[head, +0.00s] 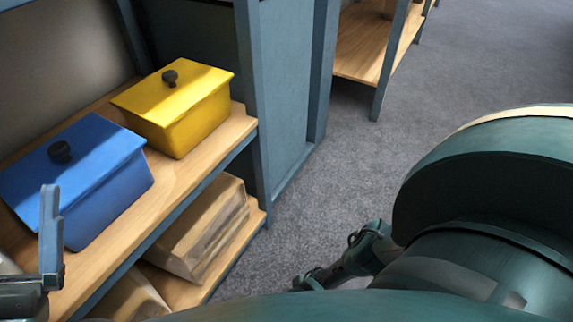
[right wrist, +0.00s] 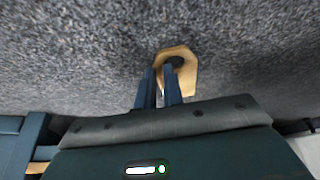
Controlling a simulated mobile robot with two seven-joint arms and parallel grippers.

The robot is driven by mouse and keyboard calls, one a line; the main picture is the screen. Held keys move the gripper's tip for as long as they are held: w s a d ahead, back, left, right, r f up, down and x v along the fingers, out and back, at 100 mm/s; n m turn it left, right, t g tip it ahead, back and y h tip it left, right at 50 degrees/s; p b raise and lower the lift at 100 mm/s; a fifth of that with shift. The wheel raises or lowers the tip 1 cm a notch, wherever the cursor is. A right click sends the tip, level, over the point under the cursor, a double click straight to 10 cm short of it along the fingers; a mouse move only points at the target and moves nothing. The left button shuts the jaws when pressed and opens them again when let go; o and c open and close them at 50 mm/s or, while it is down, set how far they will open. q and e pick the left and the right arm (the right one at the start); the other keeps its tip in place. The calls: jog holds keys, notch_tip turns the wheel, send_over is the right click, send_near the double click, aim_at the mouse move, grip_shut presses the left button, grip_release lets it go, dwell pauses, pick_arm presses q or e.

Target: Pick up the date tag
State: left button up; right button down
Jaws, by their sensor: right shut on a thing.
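The date tag (right wrist: 186,83) is a small tan piece with a dark round spot, seen in the right wrist view at the tips of my right gripper (right wrist: 162,78). The right gripper's blue fingers are close together and shut on the tag, with grey carpet behind it. In the head view my right gripper (head: 308,281) is low in the middle above the floor, and the tag cannot be made out there. My left gripper (head: 50,232) is at the lower left edge, in front of the blue box; only one upright finger shows clearly.
A blue lidded box (head: 98,190) and a yellow lidded box (head: 183,118) stand on a wooden shelf (head: 178,181). Wrapped packages (head: 200,232) lie on the shelf below. A blue shelf post (head: 252,110) stands right of them. Open grey carpet (head: 350,165) lies beyond.

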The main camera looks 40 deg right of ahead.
jog(key=shift+r, duration=0.4)
pick_arm(q)
notch_tip(320, 180, down, 8)
jog(key=n+g+y+p, duration=0.1)
jog(key=n+y+p, duration=0.6)
jog(key=y+p, duration=0.1)
jog(key=shift+s+d+n, duration=0.15)
jog(key=shift+d+n, duration=0.1)
jog(key=shift+n, duration=0.05)
pick_arm(e)
notch_tip(320, 180, up, 9)
pick_arm(q)
jog(key=shift+f, duration=0.1)
